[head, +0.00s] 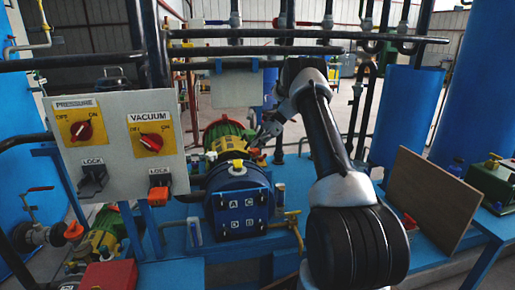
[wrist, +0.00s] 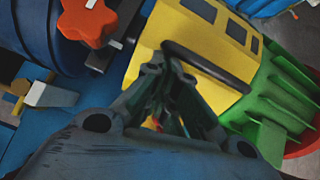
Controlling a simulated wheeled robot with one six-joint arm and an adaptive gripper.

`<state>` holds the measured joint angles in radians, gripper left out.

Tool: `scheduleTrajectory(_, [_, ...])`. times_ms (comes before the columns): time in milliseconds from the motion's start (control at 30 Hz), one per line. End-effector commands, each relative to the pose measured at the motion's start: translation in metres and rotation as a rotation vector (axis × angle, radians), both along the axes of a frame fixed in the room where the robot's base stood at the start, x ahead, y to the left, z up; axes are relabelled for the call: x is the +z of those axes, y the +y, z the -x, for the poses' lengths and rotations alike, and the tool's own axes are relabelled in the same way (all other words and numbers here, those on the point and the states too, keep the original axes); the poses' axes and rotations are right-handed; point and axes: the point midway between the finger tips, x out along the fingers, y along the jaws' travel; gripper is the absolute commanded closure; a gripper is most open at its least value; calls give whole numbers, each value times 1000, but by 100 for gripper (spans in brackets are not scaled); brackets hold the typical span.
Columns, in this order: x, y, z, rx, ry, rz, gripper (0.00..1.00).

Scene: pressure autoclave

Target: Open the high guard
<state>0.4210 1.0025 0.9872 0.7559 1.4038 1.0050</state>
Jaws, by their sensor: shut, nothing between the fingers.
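A yellow guard (head: 229,144) with dark slots sits between the green finned motor and the blue round housing. I take it to be the high guard. In the wrist view the guard (wrist: 208,42) has a thin black handle (wrist: 205,67) across its near side. My gripper (head: 260,140) is just right of the guard in the head view. In the wrist view my gripper (wrist: 168,68) is shut and empty, its fingertips overlapping the handle's left end. I cannot tell whether they touch it. The guard appears to be in place over the gap.
The green motor (wrist: 275,95) lies right of the guard. An orange knob (wrist: 88,20) and the blue housing (head: 237,205) are close by on the left. The control panel (head: 118,145) stands left, and a brown board (head: 430,200) stands right. Pipes cross overhead.

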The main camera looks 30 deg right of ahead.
Motion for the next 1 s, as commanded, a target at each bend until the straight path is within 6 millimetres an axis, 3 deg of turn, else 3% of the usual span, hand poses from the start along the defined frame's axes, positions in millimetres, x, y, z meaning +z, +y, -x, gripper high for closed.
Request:
scheduleTrajectory(367, [51,35,-10,7,53,209,100])
scheduleTrajectory(700, [103,97,-28,8,143,519,100])
scheduleTrajectory(1000, [127,153,-44,3,212,747,100])
